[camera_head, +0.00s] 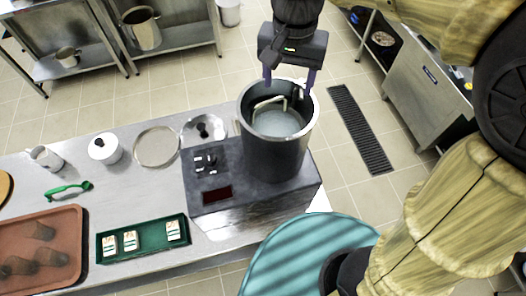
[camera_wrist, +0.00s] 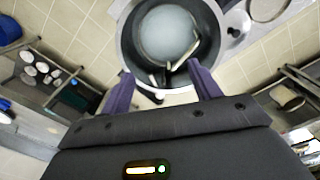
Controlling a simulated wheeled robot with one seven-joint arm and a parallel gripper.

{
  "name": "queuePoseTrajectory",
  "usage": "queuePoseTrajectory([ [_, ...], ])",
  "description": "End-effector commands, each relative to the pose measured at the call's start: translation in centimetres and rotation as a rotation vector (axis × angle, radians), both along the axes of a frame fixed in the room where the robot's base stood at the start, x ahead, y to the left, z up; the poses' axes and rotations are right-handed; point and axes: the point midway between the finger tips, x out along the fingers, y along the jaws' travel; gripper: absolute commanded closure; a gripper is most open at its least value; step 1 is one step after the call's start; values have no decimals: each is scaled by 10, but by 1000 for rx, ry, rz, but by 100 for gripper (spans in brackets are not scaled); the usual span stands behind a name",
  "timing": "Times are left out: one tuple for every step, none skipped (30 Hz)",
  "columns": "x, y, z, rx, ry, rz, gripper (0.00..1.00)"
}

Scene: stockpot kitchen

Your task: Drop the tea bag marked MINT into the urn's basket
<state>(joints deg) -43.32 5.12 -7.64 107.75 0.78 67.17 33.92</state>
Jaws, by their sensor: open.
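The urn (camera_head: 272,150) is a tall steel pot on a dark unit on the counter. Pale liquid shows inside it; a bent light bar (camera_head: 270,102) crosses its mouth, and I cannot tell how it belongs to the basket. The wrist view also shows the urn (camera_wrist: 127,40) from above. My gripper (camera_head: 289,84) is open at the urn's far rim, its fingers apart; the fingers also show in the wrist view (camera_wrist: 160,72). Three white tea bags (camera_head: 109,245), (camera_head: 130,240), (camera_head: 173,231) lie in a green tray (camera_head: 152,238). Their markings are too small to read.
A brown tray (camera_head: 68,235) with dark lumps lies left of the green tray. Tiled floor lies beyond the counter.

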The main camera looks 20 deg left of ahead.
Motion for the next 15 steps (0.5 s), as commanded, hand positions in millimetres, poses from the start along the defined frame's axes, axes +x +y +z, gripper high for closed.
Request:
queuePoseTrajectory([
  [1,0,9,4,-5,-1,38],
  [1,0,15,3,-5,-1,38],
  [1,0,24,3,-5,-1,38],
  [1,0,29,3,-5,-2,38],
  [1,0,35,2,-5,-1,38],
  [1,0,43,2,-5,-1,38],
  [1,0,48,2,-4,-1,38],
  [1,0,54,2,-4,-1,38],
  [1,0,61,2,-5,-1,38],
  [1,0,66,1,-3,-1,38],
  [1,0,72,1,-4,-1,38],
  [1,0,79,2,-4,-2,38],
  [1,0,84,1,-3,-2,38],
  [1,0,89,2,-4,-2,38],
  [1,0,95,1,-3,-1,38],
])
